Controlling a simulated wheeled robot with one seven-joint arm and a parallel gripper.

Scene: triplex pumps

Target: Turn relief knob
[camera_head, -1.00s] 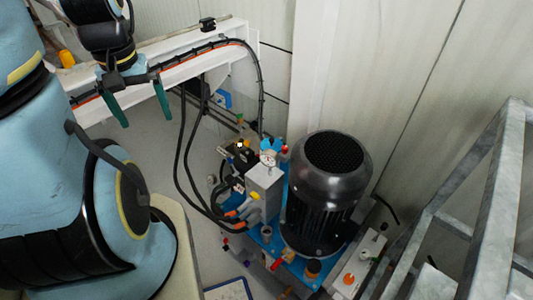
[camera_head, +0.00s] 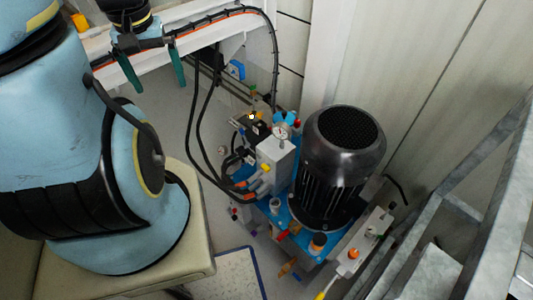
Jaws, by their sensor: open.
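My gripper (camera_head: 157,84) hangs at the upper left with its two green fingers spread apart and nothing between them. It is well left of the pump unit and touches no knob. The pump unit has a black motor (camera_head: 340,160) on a blue base. Left of the motor is a grey block (camera_head: 275,160) with a round gauge (camera_head: 282,131). Small blue knobs (camera_head: 285,117) and a red knob (camera_head: 297,123) sit by the gauge, and a yellow one (camera_head: 266,167) is on the block. I cannot tell which is the relief knob.
A white beam (camera_head: 215,38) with black and orange cables runs behind my gripper. Black hoses (camera_head: 198,130) loop down to the pump. Grey metal rails (camera_head: 480,180) stand at the right. Grey floor shows between my arm and the pump.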

